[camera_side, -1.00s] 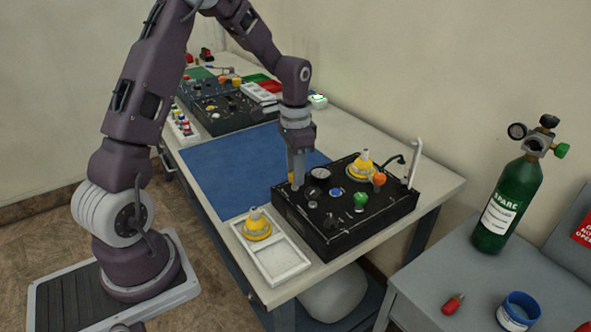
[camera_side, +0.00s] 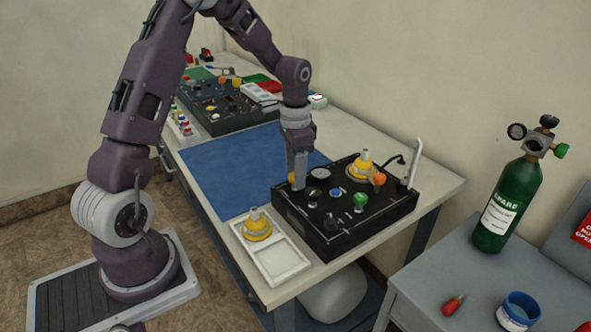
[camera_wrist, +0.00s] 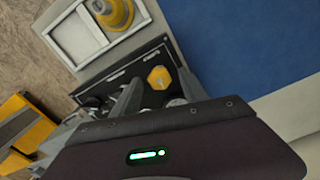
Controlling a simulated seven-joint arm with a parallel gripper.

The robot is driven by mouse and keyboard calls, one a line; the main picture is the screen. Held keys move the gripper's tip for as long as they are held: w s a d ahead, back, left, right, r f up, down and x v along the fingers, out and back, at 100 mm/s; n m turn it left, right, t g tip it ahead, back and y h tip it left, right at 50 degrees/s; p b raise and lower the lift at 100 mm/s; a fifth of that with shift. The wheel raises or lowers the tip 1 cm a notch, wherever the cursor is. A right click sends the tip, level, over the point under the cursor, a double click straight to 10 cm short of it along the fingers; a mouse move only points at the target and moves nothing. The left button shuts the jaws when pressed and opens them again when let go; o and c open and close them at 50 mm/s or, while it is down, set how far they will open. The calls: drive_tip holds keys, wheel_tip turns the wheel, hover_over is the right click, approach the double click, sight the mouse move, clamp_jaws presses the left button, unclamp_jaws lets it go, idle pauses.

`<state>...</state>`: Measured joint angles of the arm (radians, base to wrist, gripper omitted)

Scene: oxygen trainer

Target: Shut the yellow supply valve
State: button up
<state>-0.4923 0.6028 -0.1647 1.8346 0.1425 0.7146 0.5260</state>
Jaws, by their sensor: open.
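The black oxygen panel (camera_side: 345,232) sits on the bench, with several knobs and gauges on top. The yellow supply valve (camera_wrist: 158,77) shows in the wrist view as a faceted knob near the panel's edge. In the side view only a yellow sliver (camera_side: 292,178) shows behind my fingers. My gripper (camera_side: 298,185) points down over the panel's far-left end. In the wrist view my gripper (camera_wrist: 158,95) is open, with a grey finger to either side of the yellow knob's lower part. Whether the fingers touch it is unclear.
A green knob (camera_side: 360,200), an orange knob (camera_side: 378,179) and a yellow domed part (camera_side: 362,168) stand farther along the panel. A white tray (camera_side: 285,262) holds another yellow domed part (camera_side: 257,226). The blue mat (camera_side: 225,175) is clear.

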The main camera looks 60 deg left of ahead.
wheel_tip(320, 180, up, 7)
drive_tip(key=shift+r, duration=0.1)
idle(0.3)
drive_tip(key=s+d+r+n+t+y, duration=0.1)
drive_tip(key=s+d+r+n+t, duration=0.15)
drive_tip(key=s+d+r, duration=0.85)
drive_tip(key=s+d+t+h, duration=0.1)
drive_tip(key=s+d+t, duration=0.2)
drive_tip(key=s, duration=0.9)
drive_tip(key=shift+d+f+n, duration=0.15)
drive_tip(key=shift+d+n, duration=0.2)
drive_tip(key=shift+w, duration=0.1)
